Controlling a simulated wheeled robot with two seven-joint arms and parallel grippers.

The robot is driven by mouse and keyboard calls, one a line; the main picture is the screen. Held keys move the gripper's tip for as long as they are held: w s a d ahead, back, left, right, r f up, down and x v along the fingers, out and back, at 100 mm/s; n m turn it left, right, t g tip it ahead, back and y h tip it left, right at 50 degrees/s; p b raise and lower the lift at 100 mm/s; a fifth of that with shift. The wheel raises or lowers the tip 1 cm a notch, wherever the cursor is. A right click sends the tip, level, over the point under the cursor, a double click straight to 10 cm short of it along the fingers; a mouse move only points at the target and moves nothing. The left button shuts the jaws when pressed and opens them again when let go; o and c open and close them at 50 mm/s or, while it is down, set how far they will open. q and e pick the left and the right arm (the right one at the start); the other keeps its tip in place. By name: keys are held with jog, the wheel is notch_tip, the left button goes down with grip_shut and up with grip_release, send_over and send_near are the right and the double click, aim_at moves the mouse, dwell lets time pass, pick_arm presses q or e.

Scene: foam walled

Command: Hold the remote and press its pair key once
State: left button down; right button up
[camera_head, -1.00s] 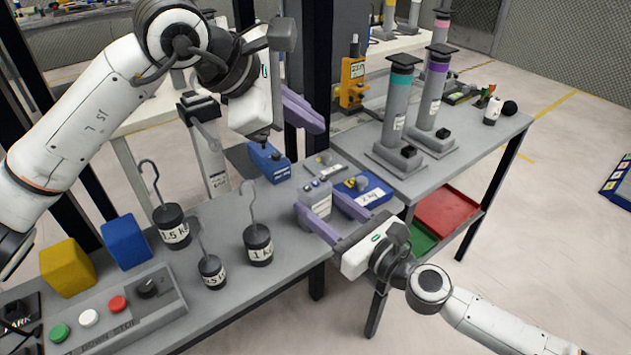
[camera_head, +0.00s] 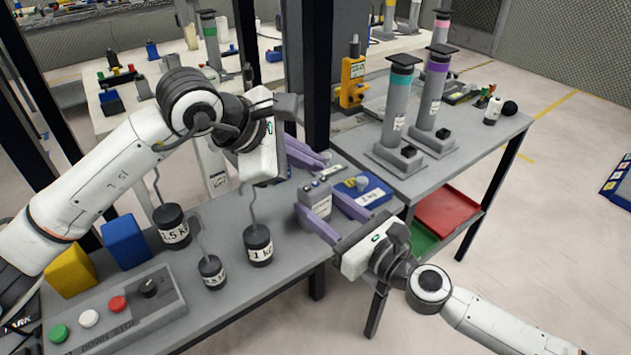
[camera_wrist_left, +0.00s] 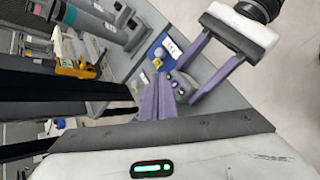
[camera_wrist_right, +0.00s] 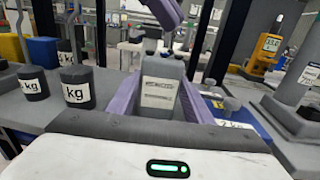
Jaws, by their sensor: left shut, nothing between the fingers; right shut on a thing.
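The remote, a small grey box with a white label (camera_head: 315,198), stands upright over the grey table. It also shows in the right wrist view (camera_wrist_right: 161,84), between the purple fingers. My right gripper (camera_head: 336,214) is shut on its sides. My left gripper (camera_head: 322,160) is shut and empty, its purple fingertips just behind and above the remote in the head view. In the left wrist view its fingertips (camera_wrist_left: 164,76) appear beside the remote's dark keys (camera_wrist_left: 183,80). I cannot tell whether they touch, or read which key is the pair key.
Hooked weights (camera_head: 258,245) stand left of the remote. A blue box with a yellow knob (camera_head: 366,190) lies close behind it on the right. A button panel (camera_head: 115,312) is at the front left. Tall grey cylinders (camera_head: 398,110) stand on the right table.

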pick_arm(q)
jog(key=shift+f, duration=0.55)
dwell(1.7)
jog(key=shift+f, duration=0.4)
jog(key=shift+f, duration=0.3)
dwell(0.4)
jog(key=shift+r, duration=0.75)
jog(key=shift+r, duration=2.5)
